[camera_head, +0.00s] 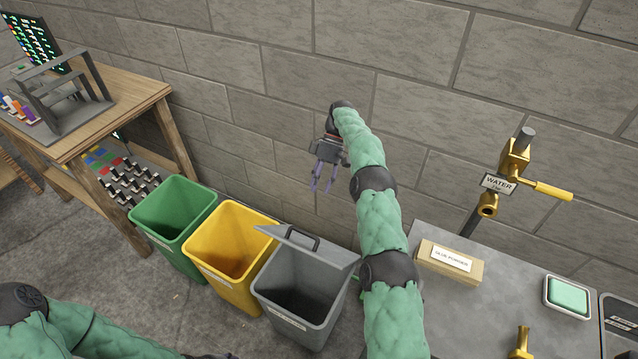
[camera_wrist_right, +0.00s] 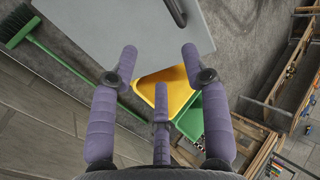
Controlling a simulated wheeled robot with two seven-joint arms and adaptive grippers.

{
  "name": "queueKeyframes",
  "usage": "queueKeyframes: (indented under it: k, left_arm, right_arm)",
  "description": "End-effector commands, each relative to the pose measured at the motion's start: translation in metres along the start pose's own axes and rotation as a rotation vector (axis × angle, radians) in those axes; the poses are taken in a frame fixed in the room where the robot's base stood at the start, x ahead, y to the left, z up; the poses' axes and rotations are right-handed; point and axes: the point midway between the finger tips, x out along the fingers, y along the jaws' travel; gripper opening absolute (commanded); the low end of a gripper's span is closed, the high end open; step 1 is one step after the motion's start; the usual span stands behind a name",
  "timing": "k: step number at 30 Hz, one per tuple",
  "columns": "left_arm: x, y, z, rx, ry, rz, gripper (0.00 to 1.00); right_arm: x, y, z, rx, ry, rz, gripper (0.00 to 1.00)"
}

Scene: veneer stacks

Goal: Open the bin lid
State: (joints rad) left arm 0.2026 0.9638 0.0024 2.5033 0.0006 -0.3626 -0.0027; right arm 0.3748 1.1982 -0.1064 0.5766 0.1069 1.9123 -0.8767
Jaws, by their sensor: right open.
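The grey bin (camera_head: 292,308) stands at the right end of a row of three bins, and its dark inside shows. Its grey lid (camera_head: 325,257) is raised at a tilt at the back of the opening, with a dark handle (camera_head: 302,238) on it. The lid (camera_wrist_right: 120,35) and part of its handle (camera_wrist_right: 177,12) also show in the right wrist view. My right gripper (camera_head: 321,187) is open and empty, above and behind the lid by the wall; its fingers (camera_wrist_right: 158,58) appear apart from the handle.
A yellow bin (camera_head: 245,290) and a green bin (camera_head: 150,225) stand open to the left. A counter (camera_head: 440,310) with a boxed item (camera_head: 449,263) and a brass tap (camera_head: 488,206) is at the right. A green broom (camera_wrist_right: 58,62) lies near the wall. A wooden table (camera_head: 140,92) stands left.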

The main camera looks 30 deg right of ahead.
Motion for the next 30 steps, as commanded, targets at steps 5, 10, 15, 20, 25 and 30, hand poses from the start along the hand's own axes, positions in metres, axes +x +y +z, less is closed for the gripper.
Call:
queueKeyframes:
  k: [5,10,15,20,25,30]
  left_arm:
    - [0.000,0.000,0.000,0.000,0.000,0.000,0.50]
    - [-0.009,0.003,0.000,0.000,0.000,0.000,0.50]
    - [-0.029,0.010,0.001,0.000,0.000,0.000,0.50]
    - [-0.048,0.017,0.002,0.000,0.000,0.000,0.50]
    - [-0.066,0.024,0.002,0.000,0.000,0.000,0.50]
    - [-0.080,0.028,0.003,0.000,0.000,0.000,0.50]
  right_arm:
    - [0.000,0.000,0.000,-0.003,-0.001,0.000,0.30]
    - [-0.001,-0.007,-0.003,-0.099,-0.008,0.033,0.00]
    - [0.005,-0.022,-0.005,-0.374,-0.046,0.120,0.00]
    - [0.018,-0.041,0.000,-0.693,-0.113,0.207,0.00]
    - [0.037,-0.067,0.011,-1.050,-0.208,0.283,0.00]
    - [0.055,-0.090,0.024,-1.352,-0.298,0.331,0.00]
